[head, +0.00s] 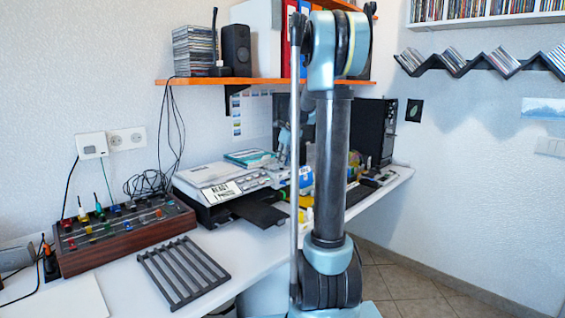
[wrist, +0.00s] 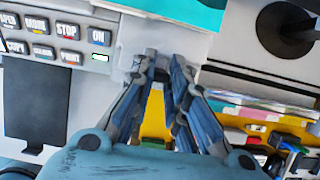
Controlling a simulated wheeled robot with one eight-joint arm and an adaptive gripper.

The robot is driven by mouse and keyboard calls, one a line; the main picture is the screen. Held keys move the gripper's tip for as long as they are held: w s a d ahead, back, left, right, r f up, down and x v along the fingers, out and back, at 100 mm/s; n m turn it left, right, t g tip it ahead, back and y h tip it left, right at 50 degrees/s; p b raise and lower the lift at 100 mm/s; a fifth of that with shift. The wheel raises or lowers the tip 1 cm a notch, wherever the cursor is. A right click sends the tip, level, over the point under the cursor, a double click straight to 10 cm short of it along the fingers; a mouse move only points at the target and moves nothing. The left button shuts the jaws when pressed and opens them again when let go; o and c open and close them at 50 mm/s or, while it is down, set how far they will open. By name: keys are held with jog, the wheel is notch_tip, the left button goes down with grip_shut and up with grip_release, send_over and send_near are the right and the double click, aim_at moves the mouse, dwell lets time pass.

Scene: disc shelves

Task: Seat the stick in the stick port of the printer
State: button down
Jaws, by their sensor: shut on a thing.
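The printer (head: 212,178) is a white and dark machine on the desk, with a dark tray out at its front. In the wrist view, the printer's button panel (wrist: 70,48) is at the upper left, beside a pale blank face. My gripper (wrist: 158,70) is in the middle of the wrist view, shut, with its blue-grey fingers close to that pale face. The stick is mostly hidden between the fingertips and I cannot make out its outline. I cannot tell whether it touches the printer, and the stick port is not clearly visible. In the head view, my arm partly hides the printer's right end.
A teal-covered book (head: 249,157) lies on the printer. A yellow item (wrist: 155,118) shows behind my fingers. An orange shelf (head: 225,82) hangs above.

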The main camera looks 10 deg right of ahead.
jog(key=c, duration=1.6)
grip_release()
jog(key=v, duration=1.2)
jog(key=s+a+f+n, duration=0.1)
jog(key=s+f+n, duration=0.2)
jog(key=s+n, duration=0.3)
jog(key=s+a+f+n+h, duration=0.1)
jog(key=s+f+n, duration=0.2)
jog(key=s, duration=0.6)
jog(key=s+a+f+n, duration=0.1)
jog(key=s+f+n, duration=0.35)
jog(key=s, duration=0.25)
jog(key=s+f+n, duration=0.5)
jog(key=s, duration=0.1)
jog(key=s+f+n+g+h, duration=0.1)
jog(key=s+f+n, duration=0.4)
jog(key=s+f, duration=0.1)
jog(key=s+f+n, duration=0.5)
jog(key=s, duration=0.1)
jog(key=shift+s+d+f+n+h, duration=0.1)
jog(key=shift+s+f+n+h, duration=0.15)
jog(key=shift+n+h, duration=0.1)
